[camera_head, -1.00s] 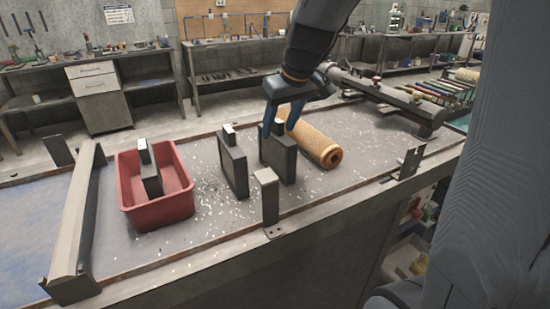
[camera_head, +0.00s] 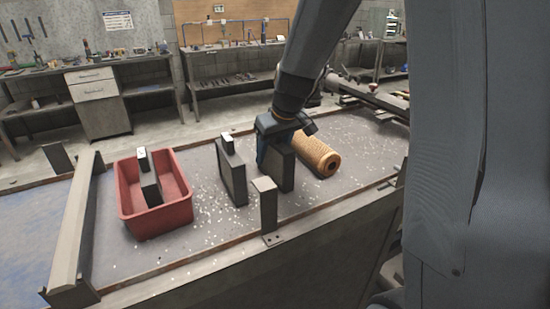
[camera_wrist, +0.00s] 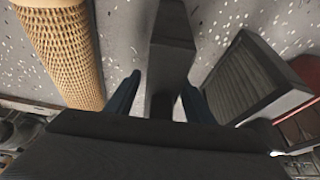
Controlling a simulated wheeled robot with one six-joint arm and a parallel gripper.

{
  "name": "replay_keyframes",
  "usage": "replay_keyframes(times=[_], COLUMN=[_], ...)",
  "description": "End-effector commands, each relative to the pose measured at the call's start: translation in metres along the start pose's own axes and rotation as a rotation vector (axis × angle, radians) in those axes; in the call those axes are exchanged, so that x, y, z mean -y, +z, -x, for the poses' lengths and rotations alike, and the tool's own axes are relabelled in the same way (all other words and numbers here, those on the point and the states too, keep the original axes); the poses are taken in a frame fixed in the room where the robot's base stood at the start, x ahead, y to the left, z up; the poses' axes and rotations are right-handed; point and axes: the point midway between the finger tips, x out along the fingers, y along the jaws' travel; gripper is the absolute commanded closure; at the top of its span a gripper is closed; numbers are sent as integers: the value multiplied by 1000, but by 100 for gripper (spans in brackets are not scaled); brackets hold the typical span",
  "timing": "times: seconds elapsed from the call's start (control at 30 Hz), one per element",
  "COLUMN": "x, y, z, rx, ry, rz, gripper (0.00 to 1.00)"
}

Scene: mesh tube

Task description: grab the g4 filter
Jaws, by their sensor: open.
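A dark, upright panel filter (camera_head: 280,173) stands on the bench beside the mesh tube. No g4 label is readable on it. My gripper (camera_head: 274,145) is down over its top edge and hides the tab there. In the wrist view, the blue fingers (camera_wrist: 160,86) are open, one on each side of this filter's narrow dark part (camera_wrist: 172,40). Whether they touch it I cannot tell. A second panel filter (camera_head: 232,174) stands to the left; its pleated face shows in the wrist view (camera_wrist: 250,78). A third panel filter (camera_head: 149,180) sits in the red bin.
The orange mesh tube (camera_head: 317,155) lies close to the right of my gripper; it also shows in the wrist view (camera_wrist: 65,45). The red bin (camera_head: 160,222) is at the left. A metal bracket (camera_head: 267,205) stands at the front edge. White flecks litter the bench.

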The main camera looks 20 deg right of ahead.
Motion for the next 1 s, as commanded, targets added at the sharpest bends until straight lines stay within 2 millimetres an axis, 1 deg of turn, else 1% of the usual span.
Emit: replay_keyframes(times=[0.23,0.27,0.3,0.53,0.77,0.83,0.93,1.0], x=[0,0,0,0,0,0,-1,-1], y=[0,0,0,0,-1,-3,-8,-14], z=[-2,-2,-1,-1,0,3,14,26], rx=[-1,-1,-1,-1,-2,-4,-7,-8], ry=[0,0,0,1,1,1,2,3], rz=[0,0,0,-1,-1,-1,0,0], gripper=[52,55,62,100,100,100,100,100])
